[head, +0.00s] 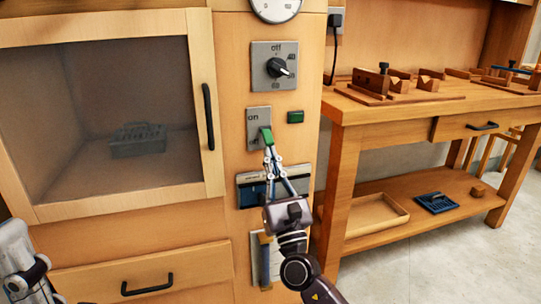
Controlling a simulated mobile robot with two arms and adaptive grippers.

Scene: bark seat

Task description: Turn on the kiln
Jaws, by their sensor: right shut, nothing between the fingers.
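The kiln is a wooden cabinet (130,228) with a glass-windowed door (120,110) that is closed. On its right panel is a grey switch plate (259,118) marked "on" at the top, with a green switch lever (265,137) below the label. A small green lamp (295,117) sits beside it; I cannot tell if it is lit. Above is a black knob (277,67) on a plate marked "off", its pointer turned to the right. My right gripper (268,152) is shut and empty, its tips at the lever's lower end; contact is unclear. My left gripper is out of view.
A round gauge (276,8) is above the knob. A grey toolbox-like object (138,140) is inside behind the glass. A workbench (390,113) with wooden jigs stands right, with a tray (365,220) on its lower shelf. Bare floor shows at right.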

